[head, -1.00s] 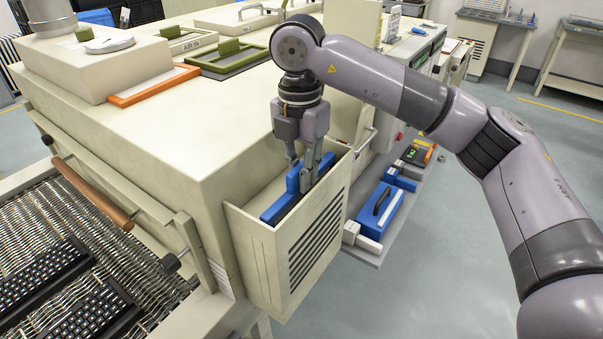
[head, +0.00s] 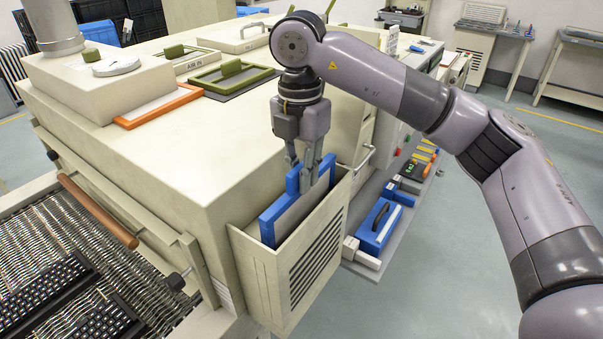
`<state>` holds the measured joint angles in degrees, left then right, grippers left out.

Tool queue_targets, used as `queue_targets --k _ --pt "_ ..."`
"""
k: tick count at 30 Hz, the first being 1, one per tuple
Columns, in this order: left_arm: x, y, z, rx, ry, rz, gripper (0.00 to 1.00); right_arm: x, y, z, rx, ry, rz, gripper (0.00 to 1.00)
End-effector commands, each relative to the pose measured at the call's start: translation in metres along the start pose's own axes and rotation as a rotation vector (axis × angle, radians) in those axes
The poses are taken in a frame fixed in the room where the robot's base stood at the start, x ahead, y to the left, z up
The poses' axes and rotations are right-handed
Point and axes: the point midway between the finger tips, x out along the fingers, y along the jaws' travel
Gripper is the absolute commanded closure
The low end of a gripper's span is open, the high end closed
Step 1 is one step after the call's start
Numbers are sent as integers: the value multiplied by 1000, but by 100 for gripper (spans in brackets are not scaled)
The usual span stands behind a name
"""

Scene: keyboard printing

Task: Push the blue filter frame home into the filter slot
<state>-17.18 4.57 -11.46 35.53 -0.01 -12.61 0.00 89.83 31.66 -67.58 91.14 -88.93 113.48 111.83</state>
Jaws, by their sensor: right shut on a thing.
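The blue filter frame (head: 267,230) stands upright in the filter slot (head: 255,280), an open-topped beige housing with a louvred side. Its blue top edge and part of its grey panel show above the housing rim. The lower part is hidden inside the housing. My left gripper is not in view.
The large beige machine (head: 180,150) stands directly left of the slot. A conveyor with black keyboards (head: 40,290) is at lower left. A low shelf with a blue case (head: 380,222) lies to the right. Open floor is at lower right.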

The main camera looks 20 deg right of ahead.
Motion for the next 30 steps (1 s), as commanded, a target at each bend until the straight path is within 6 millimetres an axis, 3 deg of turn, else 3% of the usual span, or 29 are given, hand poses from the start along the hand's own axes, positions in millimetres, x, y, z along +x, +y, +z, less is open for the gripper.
queue_targets --k 30 --pt "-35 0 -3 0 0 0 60 -54 -1 0 0 0 2 100"
